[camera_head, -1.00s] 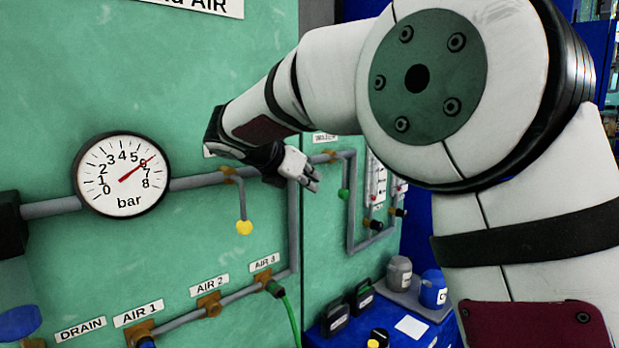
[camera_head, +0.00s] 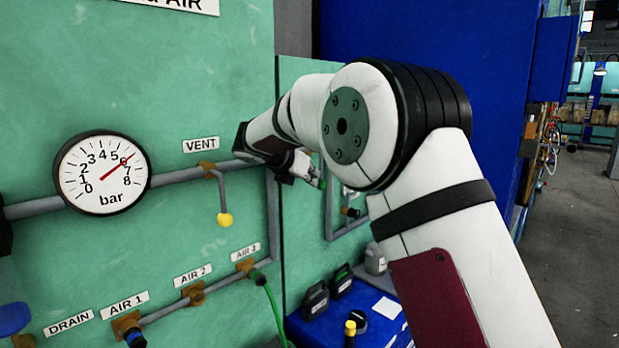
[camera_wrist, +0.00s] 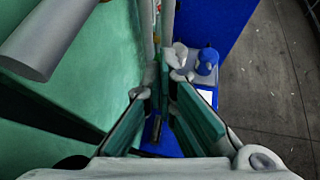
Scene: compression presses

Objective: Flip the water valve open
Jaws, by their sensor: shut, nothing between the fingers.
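My gripper (camera_head: 308,172) is shut and empty in front of the right end of the green panel; it also shows in the wrist view (camera_wrist: 158,92). A small green handle (camera_head: 322,184) shows right by the fingertips on the narrower right panel; whether they touch I cannot tell. Below it a dark-knobbed valve (camera_head: 350,211) sits on grey pipework. I see no readable water label, so I cannot tell which one is the water valve. My arm hides much of that panel.
A pressure gauge (camera_head: 102,174) and a yellow-knobbed valve (camera_head: 224,219) under the VENT label (camera_head: 200,145) are at left. A blue table (camera_head: 365,310) with dark containers stands below. A grey pipe (camera_wrist: 45,38) crosses the wrist view's upper left. Floor is clear at right.

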